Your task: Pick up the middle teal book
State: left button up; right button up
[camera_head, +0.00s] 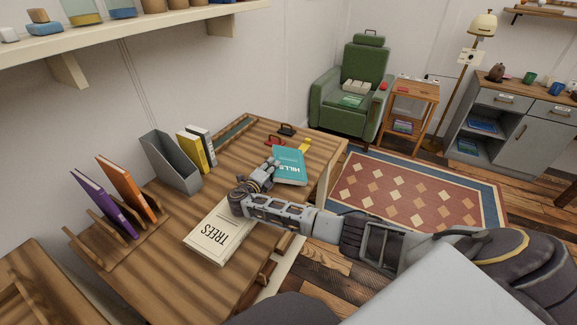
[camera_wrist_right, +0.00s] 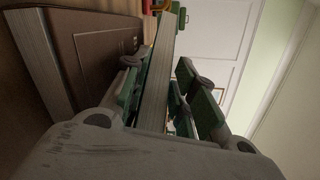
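The teal book (camera_head: 289,165), lettered HILLS, lies cover up toward the far right end of the wooden desk. My right gripper (camera_head: 267,173) reaches its near left edge. In the right wrist view the book's pale page edge (camera_wrist_right: 157,82) runs between the two fingers (camera_wrist_right: 160,90). One finger is close along its table side; the other stands off its far side with a gap showing, so the gripper looks open around the book. Whether the book touches the desk is hard to tell. My left gripper is not in view.
A cream book lettered TREES (camera_head: 220,232) lies nearer on the desk (camera_head: 190,285), beside my right arm. A wooden rack (camera_head: 125,245) holds purple and orange books. A grey file holder (camera_head: 170,163) and yellow book (camera_head: 190,152) stand behind. Red (camera_head: 274,141) and yellow (camera_head: 304,145) items lie beyond.

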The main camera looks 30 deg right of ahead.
jog(key=shift+f, duration=0.1)
grip_shut()
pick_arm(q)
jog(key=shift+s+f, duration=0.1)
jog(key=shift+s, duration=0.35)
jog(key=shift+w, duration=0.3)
pick_arm(e)
jog(key=shift+r, duration=0.25)
jog(key=shift+r, duration=0.5)
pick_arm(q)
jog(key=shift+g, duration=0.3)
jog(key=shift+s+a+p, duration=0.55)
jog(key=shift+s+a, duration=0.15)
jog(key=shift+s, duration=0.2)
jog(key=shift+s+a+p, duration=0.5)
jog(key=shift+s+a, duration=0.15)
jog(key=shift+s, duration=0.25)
pick_arm(e)
notch_tip(320, 180, up, 9)
jog(key=shift+f, duration=0.15)
